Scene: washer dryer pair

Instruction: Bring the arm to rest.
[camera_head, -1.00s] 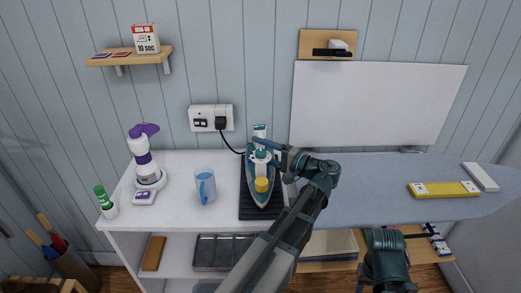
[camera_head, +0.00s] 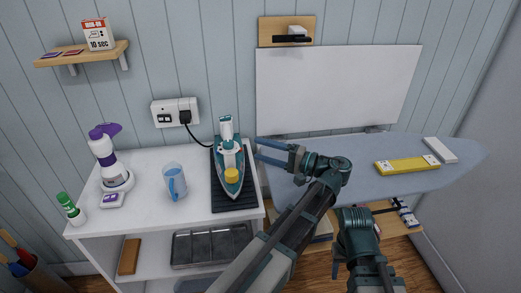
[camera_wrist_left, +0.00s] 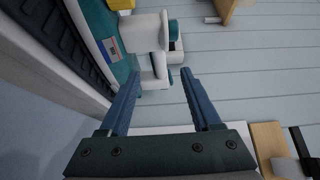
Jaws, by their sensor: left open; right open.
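My left gripper (camera_head: 272,151) is open and empty, just to the right of the teal and white iron (camera_head: 229,172) and apart from it in the head view. The iron stands on a dark ribbed mat (camera_head: 242,203) on the white cabinet top (camera_head: 148,212). In the left wrist view the open fingers (camera_wrist_left: 158,88) point toward the wall, with part of the iron (camera_wrist_left: 113,32) beyond them at the upper left. My right arm (camera_head: 358,240) is folded low at the front right; its fingertips are hardly visible.
A blue measuring cup (camera_head: 174,182), a white and purple bottle (camera_head: 108,160) and a green-capped bottle (camera_head: 70,208) stand left on the cabinet. The ironing board (camera_head: 370,165) carries a yellow bar (camera_head: 407,165) and a grey block (camera_head: 440,150). A wall socket (camera_head: 175,112) is behind.

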